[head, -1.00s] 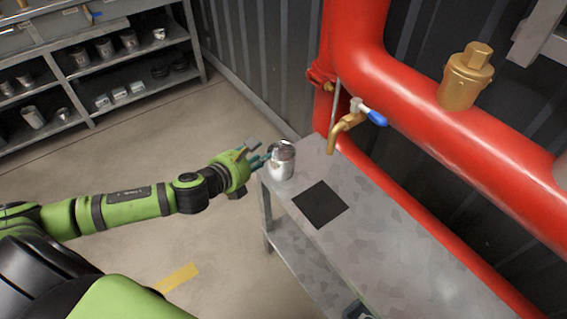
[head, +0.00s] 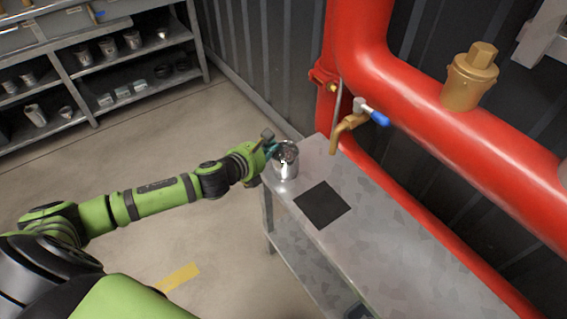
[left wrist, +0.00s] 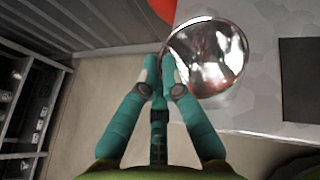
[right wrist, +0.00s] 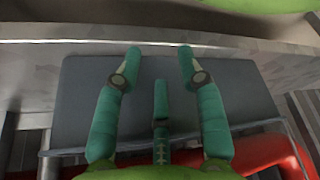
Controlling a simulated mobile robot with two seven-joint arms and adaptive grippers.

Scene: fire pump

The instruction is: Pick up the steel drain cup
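My left gripper (head: 270,147) is at the cup's left rim. In the left wrist view its fingertips (left wrist: 159,62) are almost together, with the cup's edge at the narrow gap between them, so it looks shut on the cup's wall. The exact contact is partly hidden by the fingers. My right gripper (right wrist: 160,52) is open and empty, in front of a grey surface in the right wrist view.
A dark square mat (head: 322,205) lies on the bench (head: 390,255) beside the cup. A brass tap (head: 346,130) with a blue handle hangs from the red pipe (head: 420,115) above the bench's back edge. Shelves (head: 110,75) stand at the back left, with open floor between.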

